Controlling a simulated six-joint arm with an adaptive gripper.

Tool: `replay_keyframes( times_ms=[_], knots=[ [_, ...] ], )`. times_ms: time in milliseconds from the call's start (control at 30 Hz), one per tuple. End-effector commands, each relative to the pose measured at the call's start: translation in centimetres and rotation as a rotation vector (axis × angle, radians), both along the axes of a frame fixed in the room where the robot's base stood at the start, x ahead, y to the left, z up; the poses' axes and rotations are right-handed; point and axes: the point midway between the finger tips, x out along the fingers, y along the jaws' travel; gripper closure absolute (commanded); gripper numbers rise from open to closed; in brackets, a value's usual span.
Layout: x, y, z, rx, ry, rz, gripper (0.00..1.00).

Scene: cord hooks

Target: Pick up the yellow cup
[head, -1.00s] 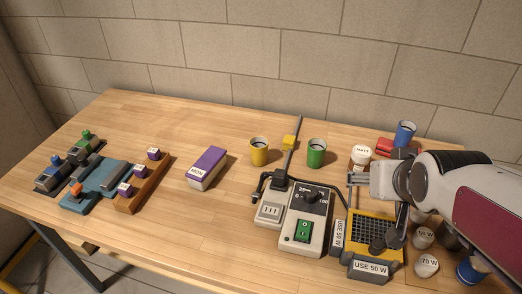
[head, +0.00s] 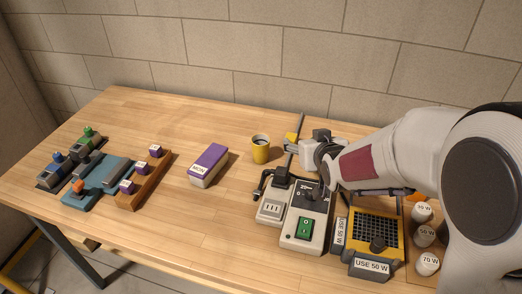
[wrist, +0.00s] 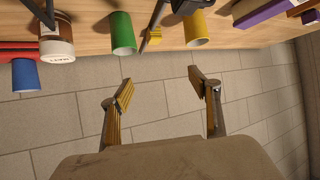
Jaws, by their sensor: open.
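The yellow cup (head: 261,149) stands upright on the table in the head view, left of my gripper (head: 292,146). In the wrist view the yellow cup (wrist: 197,30) is at the top, beyond the right finger, and appears upside down. My gripper (wrist: 165,95) is open there, with nothing between its two fingers and the wall behind them. The cup and the fingers are apart. In the head view my arm hides part of the gripper and the table's back right.
A thin upright post with a yellow block (wrist: 154,36) stands between the yellow cup and a green cup (wrist: 122,33). A control box (head: 306,217) and a yellow-framed grid station (head: 375,232) are in front. A purple MON box (head: 208,165) lies left, with clear table around it.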

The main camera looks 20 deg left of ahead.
Motion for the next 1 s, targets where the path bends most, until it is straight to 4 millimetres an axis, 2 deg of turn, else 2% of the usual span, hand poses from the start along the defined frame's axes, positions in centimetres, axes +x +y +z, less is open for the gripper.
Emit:
replay_keyframes(
  times_ms=[33,233,533,700,1000],
  knots=[
    [0.4,1.1,-0.8,0.005,-0.008,0.016,0.38],
    [1.6,4.9,-3.3,0.036,-0.057,0.068,0.38],
    [2.3,10.0,-6.9,0.085,-0.122,0.14,0.38],
    [2.3,11.3,-7.8,0.102,-0.142,0.16,0.38],
    [2.3,11.6,-8.0,0.105,-0.146,0.165,0.38]
  ],
)
